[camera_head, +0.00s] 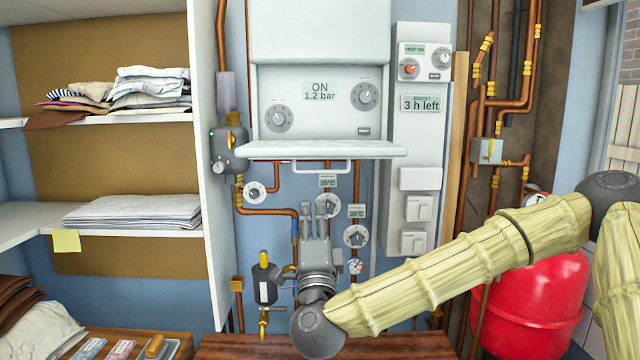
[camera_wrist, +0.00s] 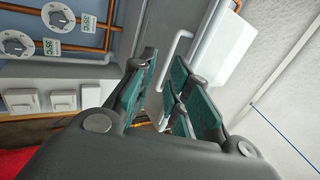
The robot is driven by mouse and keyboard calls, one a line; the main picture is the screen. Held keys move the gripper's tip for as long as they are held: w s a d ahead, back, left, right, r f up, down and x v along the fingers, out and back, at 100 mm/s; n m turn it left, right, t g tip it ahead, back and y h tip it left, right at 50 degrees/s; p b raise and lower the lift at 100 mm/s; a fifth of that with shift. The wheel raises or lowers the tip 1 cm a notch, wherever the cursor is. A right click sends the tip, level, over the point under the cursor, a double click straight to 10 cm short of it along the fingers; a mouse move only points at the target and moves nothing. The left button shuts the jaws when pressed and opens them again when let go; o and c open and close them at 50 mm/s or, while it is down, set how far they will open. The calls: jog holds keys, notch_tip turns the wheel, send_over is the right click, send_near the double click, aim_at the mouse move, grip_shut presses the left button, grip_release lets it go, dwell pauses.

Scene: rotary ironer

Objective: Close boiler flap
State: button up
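The boiler (camera_head: 320,60) hangs on the blue wall in the head view. Its white flap (camera_head: 320,150) stands open, folded out level from the lower front. A white bar handle (camera_head: 306,170) hangs under the flap's front edge. My gripper (camera_head: 318,206) points up below the flap, apart from the handle. In the wrist view its green-padded fingers (camera_wrist: 162,92) stand apart with nothing between them. The white handle (camera_wrist: 175,45) shows beyond the fingers there, partly hidden by them.
Dials (camera_head: 328,205) and copper pipes are close around my gripper on the wall. A control panel (camera_head: 422,140) with switches is right of the boiler. Shelves of folded linen (camera_head: 135,212) stand left. A red tank (camera_head: 530,305) sits behind my arm. The space before the flap looks clear.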

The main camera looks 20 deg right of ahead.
aim_at(319, 172)
jog(key=shift+m+h, duration=0.6)
jog(key=p+x, duration=0.1)
jog(key=x, duration=0.2)
jog(key=s+r+p+x, duration=0.1)
jog(key=x, duration=0.2)
jog(key=p+x, duration=0.1)
jog(key=x, duration=0.2)
jog(key=shift+w+d+r+p, duration=0.2)
jog(key=shift+d+r+p, duration=0.2)
jog(key=shift+d+r, duration=0.15)
jog(key=shift+p+x, duration=0.3)
jog(key=shift+x, duration=0.65)
jog(key=shift+f, duration=0.1)
grip_shut()
